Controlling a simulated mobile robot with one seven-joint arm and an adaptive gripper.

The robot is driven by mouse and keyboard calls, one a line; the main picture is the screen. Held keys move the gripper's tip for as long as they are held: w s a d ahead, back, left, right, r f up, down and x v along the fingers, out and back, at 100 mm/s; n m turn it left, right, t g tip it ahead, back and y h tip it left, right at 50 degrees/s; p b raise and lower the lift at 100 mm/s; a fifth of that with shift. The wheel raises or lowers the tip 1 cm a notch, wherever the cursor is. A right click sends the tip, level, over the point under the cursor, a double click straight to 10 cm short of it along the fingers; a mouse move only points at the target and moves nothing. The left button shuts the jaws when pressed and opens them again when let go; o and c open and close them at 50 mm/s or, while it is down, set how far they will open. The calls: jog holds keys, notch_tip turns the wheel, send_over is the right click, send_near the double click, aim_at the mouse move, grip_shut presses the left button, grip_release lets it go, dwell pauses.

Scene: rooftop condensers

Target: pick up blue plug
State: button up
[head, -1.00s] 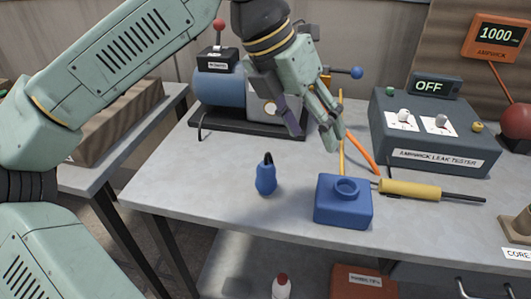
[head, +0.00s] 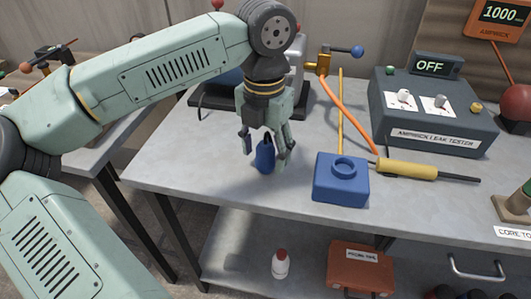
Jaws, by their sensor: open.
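The blue plug (head: 264,159) stands upright on the grey table, left of the middle of the head view. My gripper (head: 265,150) points down over it, with its fingers open and spread to either side of the plug. The left finger is to the left of the plug's top and the right finger overlaps its right edge. The plug's top is partly hidden behind the gripper. Whether the fingers touch the plug cannot be told.
A blue block with a round socket (head: 341,188) sits right of the plug. A yellow-handled probe (head: 407,169) lies beyond it, near the leak tester (head: 433,115). An orange hose (head: 343,110) runs behind. Bare tabletop (head: 200,170) lies left of the plug.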

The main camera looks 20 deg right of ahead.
jog(key=shift+f, duration=0.75)
jog(key=shift+c, duration=0.4)
jog(key=c, duration=1.2)
